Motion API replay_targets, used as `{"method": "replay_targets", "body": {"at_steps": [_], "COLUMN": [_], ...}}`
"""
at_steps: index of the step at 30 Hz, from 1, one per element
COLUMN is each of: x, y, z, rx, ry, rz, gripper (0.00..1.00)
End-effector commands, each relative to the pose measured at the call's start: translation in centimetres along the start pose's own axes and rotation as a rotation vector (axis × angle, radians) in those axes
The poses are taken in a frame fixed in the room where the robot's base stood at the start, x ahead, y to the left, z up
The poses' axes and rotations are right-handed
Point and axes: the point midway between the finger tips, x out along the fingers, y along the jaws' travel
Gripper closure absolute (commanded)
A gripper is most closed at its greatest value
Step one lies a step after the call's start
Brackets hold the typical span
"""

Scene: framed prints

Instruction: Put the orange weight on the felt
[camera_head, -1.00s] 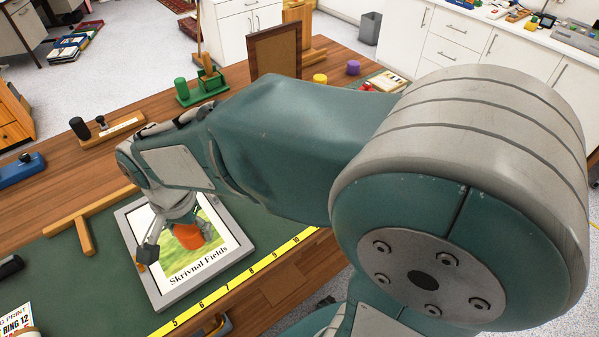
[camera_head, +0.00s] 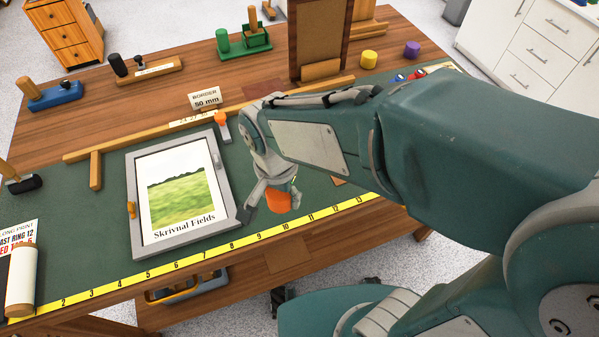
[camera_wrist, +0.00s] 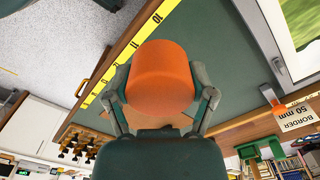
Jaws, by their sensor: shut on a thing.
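The orange weight (camera_head: 278,201) is held in my gripper (camera_head: 273,196), to the right of the framed print. In the wrist view the orange weight (camera_wrist: 161,72) fills the space between both fingers of my gripper (camera_wrist: 162,98), which are shut on its sides. The green, felt-like surface (camera_head: 75,235) covers the front of the bench, and the weight is over its right part. I cannot tell whether the weight touches it. A flat dark red patch (camera_head: 262,88) lies farther back, on the wood.
The grey-framed print (camera_head: 185,195) lies left of my gripper. A yellow ruler (camera_head: 190,261) runs along the front edge. An upright brown frame (camera_head: 318,40) stands at the back. Green surface between print and gripper is bare.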

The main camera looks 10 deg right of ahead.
Motion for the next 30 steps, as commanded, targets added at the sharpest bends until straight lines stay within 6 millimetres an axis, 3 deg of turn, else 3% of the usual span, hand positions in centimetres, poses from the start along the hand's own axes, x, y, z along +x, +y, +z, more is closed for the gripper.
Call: {"method": "replay_targets", "body": {"at_steps": [6, 12, 24, 30], "x": [1.8, 4.7, 8.6, 11.0], "y": [0.7, 0.4, -0.4, -0.1], "z": [-5.1, -8.0, -10.8, -10.8], "rx": [0.009, 0.006, 0.003, 0.003], "ry": [-0.006, -0.007, -0.003, -0.005], "rz": [-0.010, -0.009, -0.007, -0.010], "gripper": [0.90, 0.90, 0.90, 0.90]}}
